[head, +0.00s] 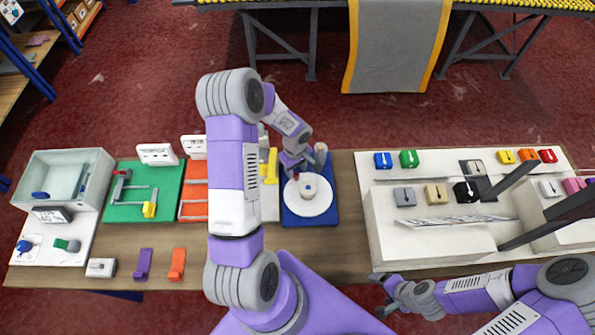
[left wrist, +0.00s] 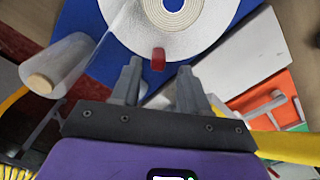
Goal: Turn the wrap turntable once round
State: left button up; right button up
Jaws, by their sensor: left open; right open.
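The wrap turntable is a white disc (head: 318,207) on a blue base (head: 331,216), right of centre on the table in the head view. A roll sits at its middle (head: 308,188). In the left wrist view the white disc (left wrist: 205,35) carries a small red peg (left wrist: 158,58) at its rim. My left gripper (left wrist: 160,67) is open, its fingertips on either side of the peg with gaps; whether the peg lies between or just beyond them I cannot tell. In the head view my left gripper (head: 289,172) is at the disc's far edge. My right gripper (head: 384,296) is low, before the table's front edge.
A film roll (left wrist: 60,65) stands beside the disc, with clear film stretching towards it. Green (head: 125,208) and orange (head: 193,203) stations lie left. A white tray (head: 372,180) with coloured blocks is right. Bare wood (head: 348,215) lies between turntable and tray.

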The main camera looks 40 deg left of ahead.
aim_at(296, 173)
pick_arm(q)
jog(key=shift+w+f, duration=0.1)
jog(key=shift+f, duration=1.8)
grip_shut()
